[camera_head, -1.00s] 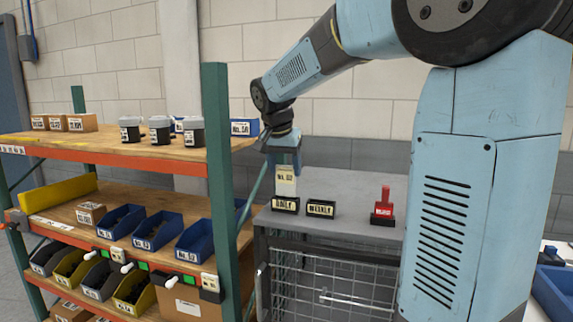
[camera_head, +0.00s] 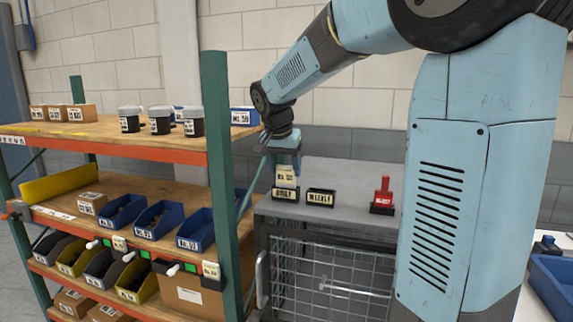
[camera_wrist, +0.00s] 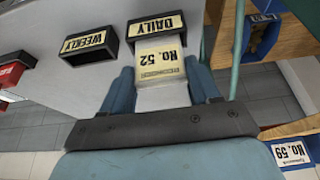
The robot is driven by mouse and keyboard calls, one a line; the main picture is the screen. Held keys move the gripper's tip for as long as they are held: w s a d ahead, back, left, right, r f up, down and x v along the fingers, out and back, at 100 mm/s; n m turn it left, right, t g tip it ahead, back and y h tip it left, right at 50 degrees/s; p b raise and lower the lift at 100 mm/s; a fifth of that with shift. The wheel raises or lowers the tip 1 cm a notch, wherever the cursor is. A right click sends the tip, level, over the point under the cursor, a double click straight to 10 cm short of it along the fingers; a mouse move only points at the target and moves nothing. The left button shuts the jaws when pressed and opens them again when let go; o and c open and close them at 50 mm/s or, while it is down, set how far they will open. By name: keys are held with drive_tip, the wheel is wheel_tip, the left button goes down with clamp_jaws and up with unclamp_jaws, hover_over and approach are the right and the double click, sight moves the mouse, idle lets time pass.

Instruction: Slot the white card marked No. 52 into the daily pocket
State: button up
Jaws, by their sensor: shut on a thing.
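The white card marked No. 52 (camera_head: 286,175) is upright in my gripper (camera_head: 285,161), which is shut on its upper part. The card's lower end meets the mouth of the black daily pocket (camera_head: 285,194) on the grey cabinet top. In the wrist view, the card (camera_wrist: 162,58) lies between the two blue fingers of my gripper (camera_wrist: 160,68), and its far end reaches the daily pocket (camera_wrist: 157,26). Its lower edge is hidden there, and I cannot tell how deep it sits.
The black weekly pocket (camera_head: 321,198) stands close to the right of the daily one. A red stamp-like block (camera_head: 382,196) is farther right on the cabinet top (camera_head: 345,180). A shelf rack with a green post (camera_head: 221,180) stands close on the left.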

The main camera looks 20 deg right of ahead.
drive_tip(key=shift+f, duration=0.1)
drive_tip(key=o, duration=1.1)
drive_tip(key=v, duration=1.4)
drive_tip(key=s+d+f+n+t+y, duration=0.1)
drive_tip(key=s+d+f+n, duration=0.1)
drive_tip(key=s+f, duration=0.6)
drive_tip(key=s+d+f+n+t+y, duration=0.1)
drive_tip(key=s+f+n, duration=0.4)
drive_tip(key=s, duration=1.1)
wheel_tip(320, 180, down, 3)
drive_tip(key=shift+d+r+y, duration=0.15)
drive_tip(key=shift+d+y, duration=0.2)
drive_tip(key=shift+y, duration=0.05)
drive_tip(key=shift+c, duration=0.3)
